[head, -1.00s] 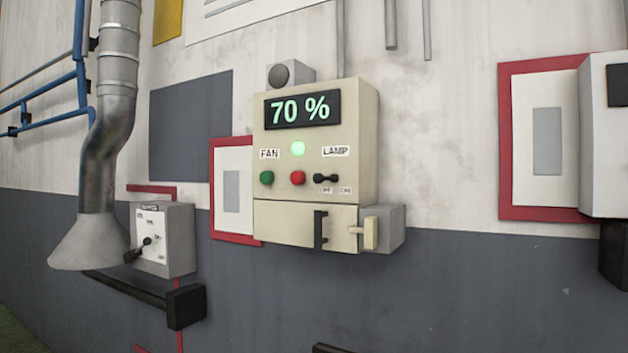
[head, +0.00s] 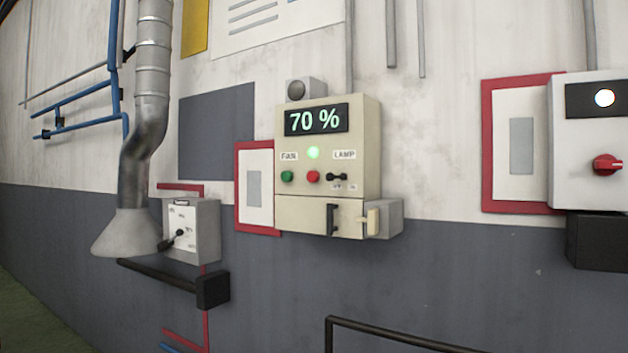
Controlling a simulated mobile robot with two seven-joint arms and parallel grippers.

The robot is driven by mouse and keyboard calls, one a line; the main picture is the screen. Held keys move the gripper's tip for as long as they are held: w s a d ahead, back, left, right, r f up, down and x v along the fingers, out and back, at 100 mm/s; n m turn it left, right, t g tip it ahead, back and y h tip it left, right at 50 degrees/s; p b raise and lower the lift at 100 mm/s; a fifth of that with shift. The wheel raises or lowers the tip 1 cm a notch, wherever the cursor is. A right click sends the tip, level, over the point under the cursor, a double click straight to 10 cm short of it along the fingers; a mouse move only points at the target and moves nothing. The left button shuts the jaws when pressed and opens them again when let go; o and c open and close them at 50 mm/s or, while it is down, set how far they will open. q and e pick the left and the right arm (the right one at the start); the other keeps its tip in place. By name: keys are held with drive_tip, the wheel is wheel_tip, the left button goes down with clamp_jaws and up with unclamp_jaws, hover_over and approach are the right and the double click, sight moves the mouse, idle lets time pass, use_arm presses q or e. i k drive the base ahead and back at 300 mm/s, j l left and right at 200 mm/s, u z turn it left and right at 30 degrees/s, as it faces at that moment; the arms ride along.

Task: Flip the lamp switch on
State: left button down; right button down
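The lamp switch (head: 337,177) is a small black lever under the LAMP label (head: 344,155) on a beige control box (head: 350,116) on the wall. It lies roughly sideways above two small marks; I cannot tell which way it is set. A green button (head: 287,177) and a red button (head: 313,177) sit to its left, under and beside the FAN label (head: 289,156). A green light (head: 313,153) glows above them, and the display (head: 316,119) reads 70 %. Neither gripper is in view.
A grey box with a black lever (head: 200,232) and a black bar (head: 160,273) are at left, below a metal duct (head: 150,110). A white box with a red knob (head: 606,165) is at right. A dark rail (head: 400,337) stands in front below.

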sight(330, 177)
drive_tip(key=i+j, duration=0.25)
drive_tip(key=j, duration=0.2)
drive_tip(key=i+j+z, duration=0.1)
drive_tip(key=i+j, duration=0.15)
drive_tip(key=j, duration=0.15)
drive_tip(key=i+j, duration=0.25)
drive_tip(key=j, duration=0.2)
drive_tip(key=i+j+z, duration=0.1)
drive_tip(key=j, duration=0.35)
drive_tip(key=i+j, duration=0.3)
drive_tip(key=j, duration=0.2)
drive_tip(key=i+j+z, duration=0.1)
drive_tip(key=i+j, duration=0.15)
drive_tip(key=j, duration=0.2)
drive_tip(key=i+j, duration=0.2)
drive_tip(key=j, duration=0.3)
drive_tip(key=i+j+z, duration=0.1)
drive_tip(key=j, duration=0.35)
drive_tip(key=i, duration=0.1)
